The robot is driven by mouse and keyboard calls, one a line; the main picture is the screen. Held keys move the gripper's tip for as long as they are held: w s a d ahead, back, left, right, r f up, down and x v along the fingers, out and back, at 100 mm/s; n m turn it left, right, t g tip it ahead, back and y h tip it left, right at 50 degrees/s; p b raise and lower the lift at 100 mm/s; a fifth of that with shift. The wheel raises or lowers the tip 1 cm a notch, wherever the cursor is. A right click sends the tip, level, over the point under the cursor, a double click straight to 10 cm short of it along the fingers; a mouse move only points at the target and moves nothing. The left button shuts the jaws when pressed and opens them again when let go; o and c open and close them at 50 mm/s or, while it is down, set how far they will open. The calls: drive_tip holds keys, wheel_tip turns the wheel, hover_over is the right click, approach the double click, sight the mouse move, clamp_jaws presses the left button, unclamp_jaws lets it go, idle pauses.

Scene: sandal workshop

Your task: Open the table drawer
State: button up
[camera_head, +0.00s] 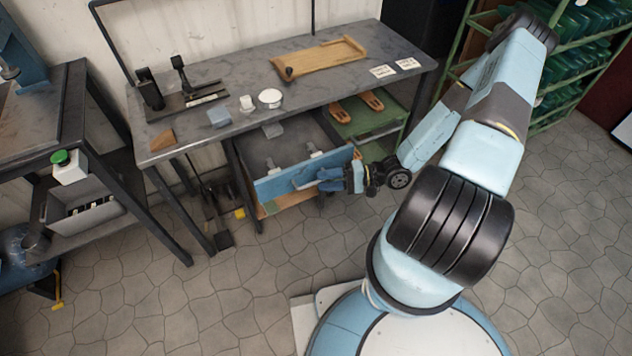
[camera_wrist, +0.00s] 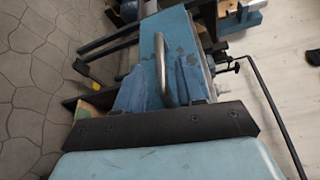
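The table drawer (camera_head: 272,187) has a blue front and is pulled out from under the workbench, its grey inside showing from above. In the wrist view, the blue drawer front (camera_wrist: 177,45) carries a curved metal handle (camera_wrist: 161,70). My gripper (camera_head: 318,178) is at the drawer front in the head view. In the wrist view, my gripper's blue fingers (camera_wrist: 162,85) stand on either side of the handle, with gaps visible between them and the bar. The gripper looks open around the handle; contact is not visible.
The grey workbench (camera_head: 225,88) holds a wooden board (camera_head: 320,60), a black tool and small items. A green tray (camera_head: 370,122) with sandal soles is right of the drawer. A second table (camera_head: 75,110) stands left. Green shelving (camera_head: 575,60) is at right. The stone floor in front is clear.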

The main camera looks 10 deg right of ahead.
drive_tip(key=s+d, duration=0.1)
drive_tip(key=d, duration=0.8)
drive_tip(key=shift+d+r, duration=0.25)
drive_tip(key=shift+r, duration=0.1)
wheel_tip(320, 180, up, 27)
drive_tip(key=w+d+n+g+h, duration=0.2)
drive_tip(key=n+g+h, duration=0.2)
drive_tip(key=h, duration=0.7)
drive_tip(key=s+a+r+t+h, duration=0.1)
drive_tip(key=s+r+t+h, duration=0.2)
drive_tip(key=s+r, duration=0.3)
drive_tip(key=s+a+r+t+h, duration=0.2)
drive_tip(key=s+r, duration=0.4)
drive_tip(key=r, duration=1.1)
drive_tip(key=shift+m+t+h, duration=0.3)
drive_tip(key=shift+t+h, duration=0.2)
drive_tip(key=shift+t, duration=0.9)
